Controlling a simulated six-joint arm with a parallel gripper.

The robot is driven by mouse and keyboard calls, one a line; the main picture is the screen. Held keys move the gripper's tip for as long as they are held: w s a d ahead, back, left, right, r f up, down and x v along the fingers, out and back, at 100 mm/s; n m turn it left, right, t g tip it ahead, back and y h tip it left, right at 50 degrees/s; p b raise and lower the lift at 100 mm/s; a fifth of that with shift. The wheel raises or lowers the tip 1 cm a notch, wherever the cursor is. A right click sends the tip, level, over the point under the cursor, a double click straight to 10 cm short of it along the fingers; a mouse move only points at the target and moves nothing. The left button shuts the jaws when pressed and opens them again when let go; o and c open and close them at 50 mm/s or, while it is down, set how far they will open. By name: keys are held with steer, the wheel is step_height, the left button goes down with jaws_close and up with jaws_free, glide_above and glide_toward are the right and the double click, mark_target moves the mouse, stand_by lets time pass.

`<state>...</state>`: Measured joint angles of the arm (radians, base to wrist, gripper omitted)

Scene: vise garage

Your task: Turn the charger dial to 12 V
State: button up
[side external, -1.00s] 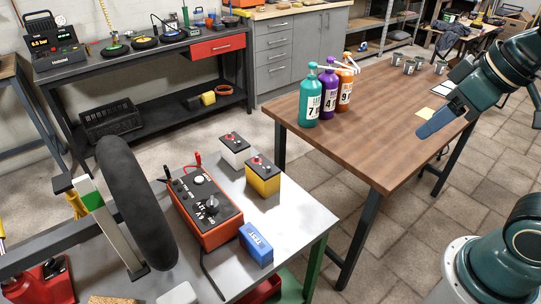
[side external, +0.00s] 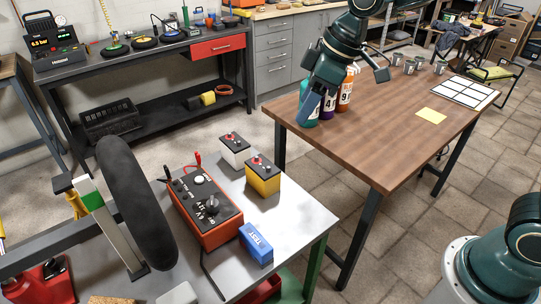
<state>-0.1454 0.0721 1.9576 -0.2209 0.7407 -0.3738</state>
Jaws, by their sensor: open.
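The charger (side external: 206,206) is an orange box with a dark top on the metal bench, below centre-left in the side view. Its dial (side external: 212,201) is a small grey knob on that top; its exact setting is too small to read for sure. My gripper (side external: 318,98) is open and empty. It hangs in front of the bottles over the wooden table, up and to the right of the charger and well apart from it. It partly hides the teal and purple bottles.
A white battery (side external: 235,151) and a yellow battery (side external: 263,178) stand behind the charger. A blue TEST box (side external: 256,245) lies to its right. A black tyre (side external: 137,203) stands close on its left. The orange bottle (side external: 345,92) is beside my gripper. The wooden table's (side external: 385,140) front is clear.

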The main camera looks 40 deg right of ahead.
steer(key=w+a+f+n+g, duration=0.1)
steer(key=w+a+f+n, duration=0.2)
steer(key=w+a+f, duration=0.35)
steer(key=n+g+y, duration=0.1)
steer(key=n+y, duration=0.1)
steer(key=n, duration=0.1)
glide_toward(214, 200)
steer(key=v, duration=0.2)
steer(key=a+v, duration=0.1)
steer(key=v, duration=0.1)
steer(key=shift+s+d+r, duration=0.15)
steer(key=shift+s+r, duration=0.05)
steer(key=shift+r, duration=0.3)
steer(key=shift+f+h, duration=0.15)
steer(key=shift+h, duration=0.15)
steer(key=x, duration=1.3)
steer(key=shift+a+f, duration=0.2)
steer(key=c, duration=1)
steer(key=shift+o, duration=0.2)
steer(key=shift+m, duration=0.3)
